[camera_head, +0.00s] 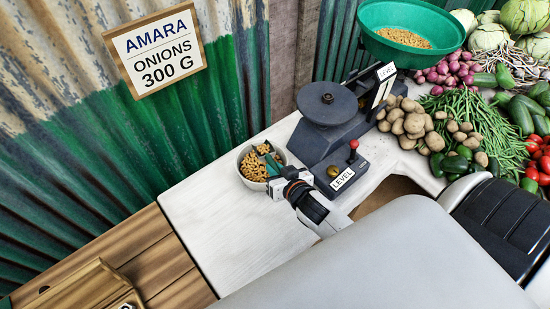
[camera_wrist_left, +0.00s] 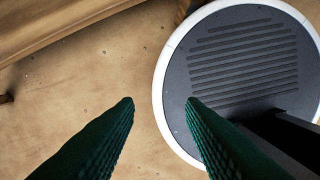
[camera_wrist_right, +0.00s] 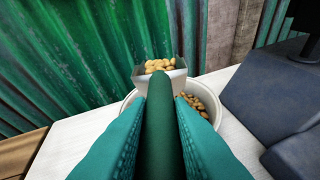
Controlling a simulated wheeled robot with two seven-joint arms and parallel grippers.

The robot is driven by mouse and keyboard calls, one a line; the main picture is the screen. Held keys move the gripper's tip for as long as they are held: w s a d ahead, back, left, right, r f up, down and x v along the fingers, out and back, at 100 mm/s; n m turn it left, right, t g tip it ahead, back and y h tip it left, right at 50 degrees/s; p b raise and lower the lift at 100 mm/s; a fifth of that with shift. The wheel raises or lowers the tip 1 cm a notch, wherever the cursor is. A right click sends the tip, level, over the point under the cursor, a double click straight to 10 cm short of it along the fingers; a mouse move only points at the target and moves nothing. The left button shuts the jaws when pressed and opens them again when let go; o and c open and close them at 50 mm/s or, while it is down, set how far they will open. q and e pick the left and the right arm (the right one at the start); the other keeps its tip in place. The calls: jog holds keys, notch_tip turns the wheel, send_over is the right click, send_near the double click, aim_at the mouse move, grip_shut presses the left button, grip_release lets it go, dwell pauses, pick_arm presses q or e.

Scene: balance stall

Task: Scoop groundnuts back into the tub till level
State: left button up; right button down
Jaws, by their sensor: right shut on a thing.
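The groundnut tub (camera_head: 246,181) is a pale round bowl on the white counter, with groundnuts (camera_head: 253,168) inside. My right gripper (camera_head: 269,169) is over the tub, shut on the dark green handle of a scoop. In the right wrist view the handle (camera_wrist_right: 158,120) runs between the fingers to a metal scoop (camera_wrist_right: 174,84) with groundnuts (camera_wrist_right: 158,65) in it. The tub's rim (camera_wrist_right: 131,98) and its nuts (camera_wrist_right: 194,102) show behind and below it, partly hidden. My left gripper (camera_wrist_left: 158,102) is open and empty above the floor. A green pan (camera_head: 376,47) holds more groundnuts (camera_head: 404,38).
A dark balance (camera_head: 322,136) with a round plate (camera_head: 327,103) and a LEVEL sign (camera_head: 343,179) stands right of the tub. Potatoes (camera_head: 408,121), beans and other vegetables lie farther right. A corrugated wall (camera_head: 150,150) is behind. The counter (camera_head: 222,230) in front of the tub is clear.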

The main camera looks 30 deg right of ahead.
jog(key=shift+w+r+g+p, duration=0.25)
jog(key=shift+r+g+p, duration=0.3)
jog(key=shift+p, duration=0.75)
jog(key=shift+w+r+g+p, duration=0.3)
jog(key=shift+r+p, duration=0.3)
jog(key=shift+p, duration=0.65)
jog(key=g+p, duration=0.1)
jog(key=r+p, duration=0.1)
jog(key=p, duration=0.1)
jog(key=shift+w+r+g, duration=0.1)
jog(key=shift+w+g, duration=0.15)
jog(key=shift+g, duration=0.1)
jog(key=w+r+g+p, duration=0.1)
jog(key=p, duration=0.2)
jog(key=shift+r+g+p, duration=0.3)
jog(key=shift+g, duration=0.1)
jog(key=shift+w+d+r+g+y+p, duration=0.1)
jog(key=shift+w+r+g+y+p, duration=0.2)
jog(key=shift+w+r+g+p, duration=0.4)
jog(key=shift+w+d+g, duration=0.1)
jog(key=shift+w+g, duration=0.5)
jog(key=shift+g, duration=0.4)
jog(key=w+g, duration=0.1)
jog(key=g, duration=0.1)
jog(key=w+r+g, duration=0.1)
jog(key=shift+w+d+r+g+y, duration=0.1)
jog(key=shift+w+g+y, duration=0.2)
jog(key=shift+w+g, duration=0.1)
jog(key=shift+s, duration=0.15)
